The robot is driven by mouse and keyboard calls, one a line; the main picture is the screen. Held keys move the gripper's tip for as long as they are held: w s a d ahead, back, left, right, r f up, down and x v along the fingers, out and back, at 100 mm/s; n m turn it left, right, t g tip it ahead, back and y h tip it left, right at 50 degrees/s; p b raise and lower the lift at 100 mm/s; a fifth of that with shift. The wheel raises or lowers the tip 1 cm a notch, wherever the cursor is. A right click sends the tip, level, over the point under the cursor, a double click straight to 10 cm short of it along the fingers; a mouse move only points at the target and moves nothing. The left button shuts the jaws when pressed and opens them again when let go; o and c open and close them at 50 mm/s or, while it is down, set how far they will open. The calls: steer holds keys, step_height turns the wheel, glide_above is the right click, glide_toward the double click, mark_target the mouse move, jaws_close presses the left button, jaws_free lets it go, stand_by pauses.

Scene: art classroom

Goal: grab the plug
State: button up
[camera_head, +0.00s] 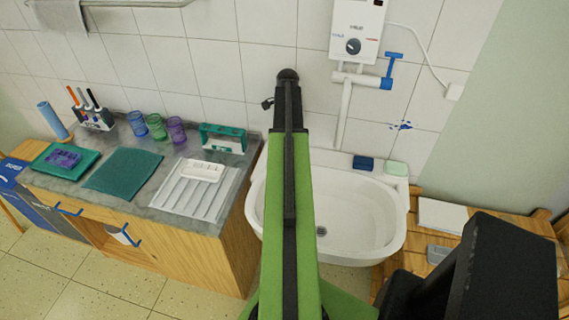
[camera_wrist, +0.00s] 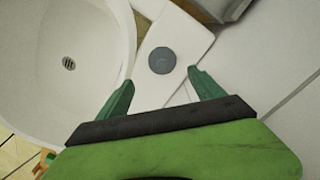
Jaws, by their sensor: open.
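The plug (camera_wrist: 162,60) is a dark grey round disc lying on the white ledge of the sink (camera_wrist: 75,35) in the wrist view. My gripper (camera_wrist: 160,82) is open and empty, with its two green fingers apart on either side below the plug in the picture. The plug is just beyond the fingertips, and no contact with it shows. In the head view my green and black arm reaches up across the sink (camera_head: 345,215), and I cannot make out the plug there.
A water heater (camera_head: 357,30) with pipes and a blue-handled tap (camera_head: 386,82) hangs above the sink. A dark blue block (camera_head: 363,162) and a pale green block (camera_head: 397,168) lie on the right ledge. Left is a counter (camera_head: 150,218) with cups and a drying tray (camera_head: 190,195).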

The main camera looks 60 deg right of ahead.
steer(key=f+b, duration=0.4)
steer(key=f, duration=0.1)
steer(key=f+b, duration=0.2)
steer(key=shift+w+a+f, duration=0.1)
steer(key=shift+w+f, duration=0.15)
steer(key=shift+r, duration=0.2)
steer(key=shift+c, duration=0.3)
